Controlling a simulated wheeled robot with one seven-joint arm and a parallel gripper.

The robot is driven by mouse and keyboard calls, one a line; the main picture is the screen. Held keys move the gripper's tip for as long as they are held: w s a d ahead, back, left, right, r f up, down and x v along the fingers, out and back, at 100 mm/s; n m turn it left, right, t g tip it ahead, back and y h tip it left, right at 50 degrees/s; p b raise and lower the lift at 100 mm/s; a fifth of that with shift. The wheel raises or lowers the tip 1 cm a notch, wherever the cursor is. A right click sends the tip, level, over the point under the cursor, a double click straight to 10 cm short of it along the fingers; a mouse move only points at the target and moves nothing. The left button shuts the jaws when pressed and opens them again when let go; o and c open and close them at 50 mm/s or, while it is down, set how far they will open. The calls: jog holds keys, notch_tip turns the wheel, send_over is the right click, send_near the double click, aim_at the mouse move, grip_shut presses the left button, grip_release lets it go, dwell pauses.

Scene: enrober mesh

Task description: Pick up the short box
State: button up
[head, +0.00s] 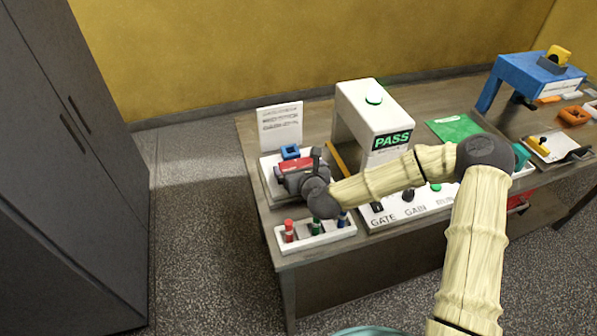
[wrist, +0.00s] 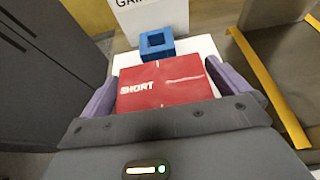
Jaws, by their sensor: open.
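The short box is a red box marked SHORT (wrist: 165,84). In the wrist view it lies between the two purple fingers of my gripper (wrist: 164,92), with one finger on each side. My gripper is open around it; I cannot tell whether either finger touches it. In the head view the red box (head: 292,166) shows partly behind my gripper (head: 297,172), over a white tray (head: 268,185) at the left end of the table. Its near side is hidden by my gripper.
A blue square block (head: 290,151) sits just behind the red box. A white sign (head: 280,125) stands at the back. A white rack (head: 310,236) with coloured cylinders is in front. The white PASS machine (head: 375,105) stands to the right, beside a yellow strip (wrist: 270,85).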

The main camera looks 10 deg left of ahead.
jog(key=shift+c, duration=0.2)
jog(key=c, duration=0.8)
jog(key=shift+c, duration=0.2)
notch_tip(320, 180, up, 10)
